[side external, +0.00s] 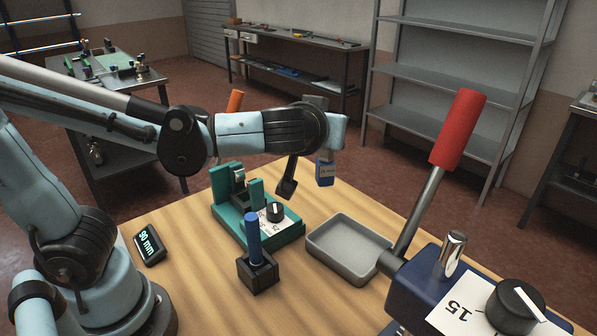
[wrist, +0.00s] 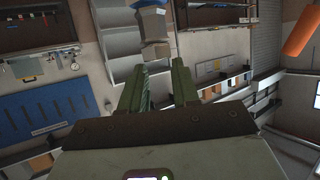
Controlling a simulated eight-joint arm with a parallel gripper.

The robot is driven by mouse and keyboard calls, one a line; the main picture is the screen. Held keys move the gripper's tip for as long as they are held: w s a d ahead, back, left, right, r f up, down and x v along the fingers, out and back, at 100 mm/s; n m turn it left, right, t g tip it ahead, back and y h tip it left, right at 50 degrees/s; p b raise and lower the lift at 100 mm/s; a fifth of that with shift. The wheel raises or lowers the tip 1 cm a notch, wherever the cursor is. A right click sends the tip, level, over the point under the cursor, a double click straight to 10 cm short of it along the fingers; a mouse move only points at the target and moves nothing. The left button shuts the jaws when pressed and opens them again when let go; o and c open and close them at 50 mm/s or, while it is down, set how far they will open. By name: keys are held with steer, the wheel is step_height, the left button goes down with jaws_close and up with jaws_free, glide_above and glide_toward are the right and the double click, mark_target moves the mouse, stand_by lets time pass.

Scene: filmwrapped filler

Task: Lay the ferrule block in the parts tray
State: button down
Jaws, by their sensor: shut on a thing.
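The ferrule block seems to be the small blue block (side external: 325,174) with a printed label and a paler top, hanging in the air under the end of my arm in the side view. It is above and behind the parts tray (side external: 322,262), a shallow grey open tray that is empty. In the wrist view my gripper's two green fingers (wrist: 156,70) point out, with a blue-grey and brownish piece between and beyond their tips. My gripper is shut on the block. The exact contact is hidden behind my wrist in the side view.
A teal press (side external: 258,222) with a dial stands left of the tray. A dark block with a blue peg (side external: 256,250) stands in front of it. A navy press (side external: 440,285) with a red-handled lever (side external: 458,130) rises close on the tray's right. A small display (side external: 150,246) reads 90 mm.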

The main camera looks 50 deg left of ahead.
steer(key=d+f+m+t+h, duration=0.1)
steer(key=d+f+m+h, duration=0.1)
steer(key=d+f, duration=0.35)
step_height(320, 180, down, 8)
steer(key=d, duration=0.1)
steer(key=shift+w+d+r, duration=0.15)
steer(key=shift+w+d, duration=0.1)
steer(key=shift+w, duration=0.05)
stand_by(0.3)
steer(key=c, duration=0.8)
jaws_free()
